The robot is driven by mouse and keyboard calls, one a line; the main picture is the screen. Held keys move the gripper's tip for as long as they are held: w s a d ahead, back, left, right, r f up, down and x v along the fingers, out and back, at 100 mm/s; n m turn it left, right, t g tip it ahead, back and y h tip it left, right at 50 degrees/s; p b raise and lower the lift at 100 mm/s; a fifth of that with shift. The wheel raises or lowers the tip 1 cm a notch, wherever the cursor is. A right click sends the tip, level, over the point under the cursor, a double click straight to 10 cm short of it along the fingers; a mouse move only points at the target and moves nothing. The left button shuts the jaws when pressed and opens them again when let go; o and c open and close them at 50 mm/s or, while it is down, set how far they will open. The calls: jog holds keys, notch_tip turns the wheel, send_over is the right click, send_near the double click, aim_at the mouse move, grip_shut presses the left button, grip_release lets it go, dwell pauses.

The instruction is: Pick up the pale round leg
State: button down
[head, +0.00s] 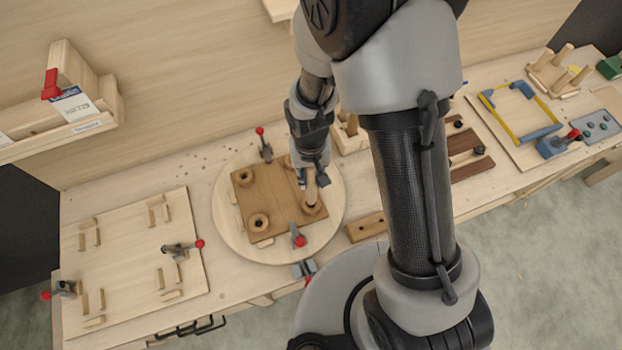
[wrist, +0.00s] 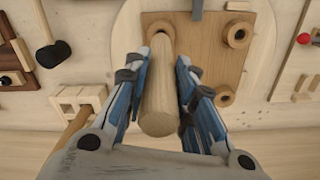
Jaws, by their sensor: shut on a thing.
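The pale round leg (wrist: 158,92) is a plain wooden cylinder between the two blue-padded fingers of my gripper (wrist: 160,98). In the head view the leg (head: 311,187) shows below my wrist, its lower end at the front-right ring of the brown seat board (head: 280,205). It looks upright in that ring (wrist: 160,27), but I cannot tell how deep it sits. My gripper (head: 303,183) is shut on the leg and partly hidden in the head view. Two other rings, at the left (head: 243,179) and front left (head: 259,222), stand empty.
The board lies on a round pale turntable (head: 224,222), with red-tipped clamps (head: 298,238) around it. A leg rack (wrist: 75,100) stands close by. A pale fixture board (head: 130,260) is on the left. My arm hides part of the bench.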

notch_tip(320, 180, up, 17)
jog(key=shift+f, duration=0.25)
dwell(0.4)
